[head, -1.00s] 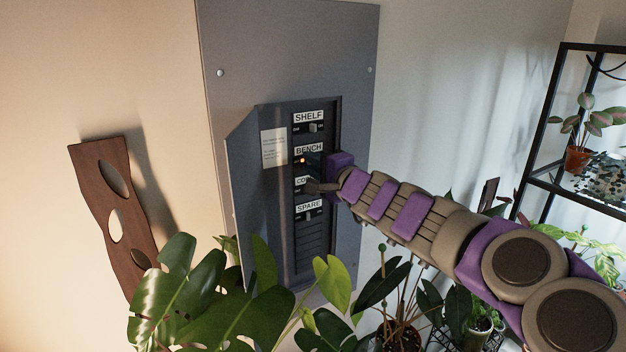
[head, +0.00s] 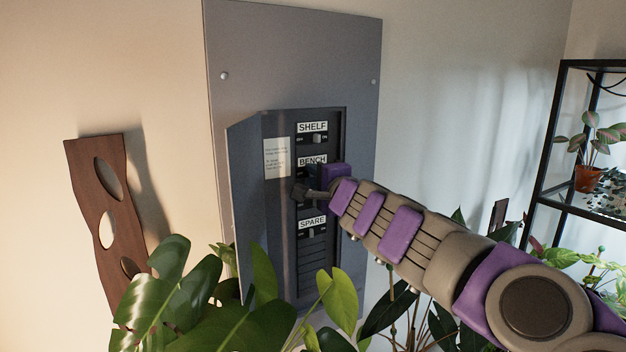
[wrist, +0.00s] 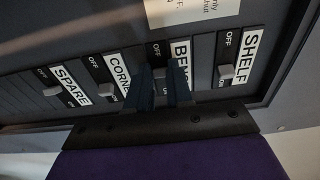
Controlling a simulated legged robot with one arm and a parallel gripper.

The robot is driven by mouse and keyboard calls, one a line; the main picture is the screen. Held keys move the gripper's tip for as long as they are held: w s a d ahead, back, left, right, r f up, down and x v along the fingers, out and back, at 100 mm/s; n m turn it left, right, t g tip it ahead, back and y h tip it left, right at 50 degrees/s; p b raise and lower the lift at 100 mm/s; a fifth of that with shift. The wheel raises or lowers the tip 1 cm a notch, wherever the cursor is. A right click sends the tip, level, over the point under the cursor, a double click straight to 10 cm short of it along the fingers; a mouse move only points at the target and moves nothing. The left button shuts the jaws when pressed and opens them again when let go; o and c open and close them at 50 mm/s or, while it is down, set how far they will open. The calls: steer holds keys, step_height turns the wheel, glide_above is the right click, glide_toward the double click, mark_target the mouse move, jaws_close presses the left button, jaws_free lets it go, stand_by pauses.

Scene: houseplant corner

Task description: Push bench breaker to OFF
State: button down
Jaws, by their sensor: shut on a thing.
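The bench breaker, named by its BENCH label (head: 312,161), is the second row in the open grey panel, below SHELF. In the wrist view the BENCH label (wrist: 181,77) is partly covered by my fingers. My gripper (wrist: 161,74) has its two dark fingers close together over the bench row, shut on the bench breaker's lever, which is mostly hidden between them. OFF (wrist: 157,50) is just beyond the fingertips in the wrist view. In the head view my gripper (head: 308,188) reaches in from the right and hides the bench and corner switches.
The neighbouring shelf lever (wrist: 226,72) and corner lever (wrist: 106,90) stand close on either side of my fingers. The panel door (head: 245,205) stands open at left. Monstera leaves (head: 180,285) rise below the panel, and a black shelf (head: 541,165) stands at right.

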steer(key=c, duration=1.4)
jaws_free()
steer(key=shift+f, duration=0.4)
steer(key=o, duration=0.3)
steer(key=shift+w+d+r, duration=0.1)
steer(key=shift+w+d, duration=0.05)
steer(key=shift+o, duration=0.3)
steer(key=shift+r, duration=0.2)
steer(key=v, duration=1.7)
steer(key=shift+p, duration=0.3)
steer(key=shift+s+d, duration=0.1)
steer(key=shift+s, duration=0.1)
